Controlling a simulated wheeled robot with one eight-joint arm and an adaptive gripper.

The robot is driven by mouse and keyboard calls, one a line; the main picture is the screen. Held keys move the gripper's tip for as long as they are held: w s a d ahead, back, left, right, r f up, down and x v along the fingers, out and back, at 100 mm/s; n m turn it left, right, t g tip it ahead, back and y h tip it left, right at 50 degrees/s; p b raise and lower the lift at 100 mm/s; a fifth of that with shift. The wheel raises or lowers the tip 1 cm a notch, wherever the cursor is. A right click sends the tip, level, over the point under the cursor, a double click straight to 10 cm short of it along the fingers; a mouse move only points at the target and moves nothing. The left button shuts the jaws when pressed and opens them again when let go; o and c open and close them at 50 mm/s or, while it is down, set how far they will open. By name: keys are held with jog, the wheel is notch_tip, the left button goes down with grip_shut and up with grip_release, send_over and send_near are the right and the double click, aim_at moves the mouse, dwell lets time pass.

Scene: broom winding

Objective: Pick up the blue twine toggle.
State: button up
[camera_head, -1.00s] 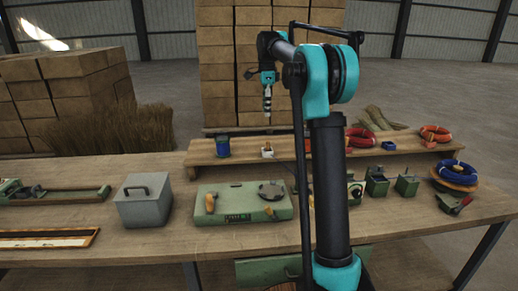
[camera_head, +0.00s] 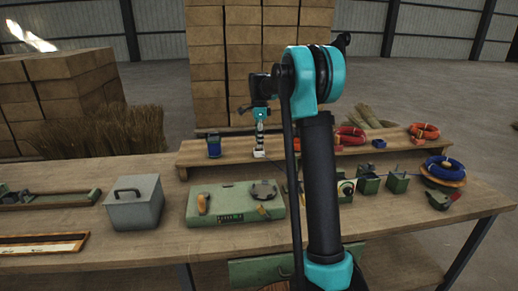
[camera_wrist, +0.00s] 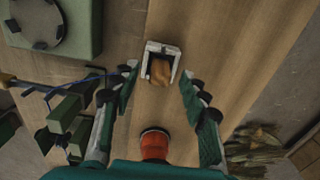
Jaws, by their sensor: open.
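My gripper (camera_head: 261,138) points down just over a small white holder (camera_head: 258,154) on the raised wooden shelf. In the wrist view its two fingers (camera_wrist: 158,76) are open, one on each side of the holder, with nothing gripped. A tan wooden piece, seemingly the toggle (camera_wrist: 161,70), sits in the holder (camera_wrist: 152,47). A blue cord (camera_wrist: 75,79) runs from the left toward the left finger. Whether it joins the wooden piece is hidden. Contact between fingers and holder cannot be told.
An orange-red round object (camera_wrist: 154,142) stands on the shelf beside the holder. A blue item (camera_head: 214,146) is on the shelf's left. A green turntable unit (camera_head: 235,205), green boxes (camera_head: 368,183) and a blue coil (camera_head: 445,168) are on the bench.

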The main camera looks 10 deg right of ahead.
jog(key=shift+f, duration=0.55)
jog(key=c, duration=1)
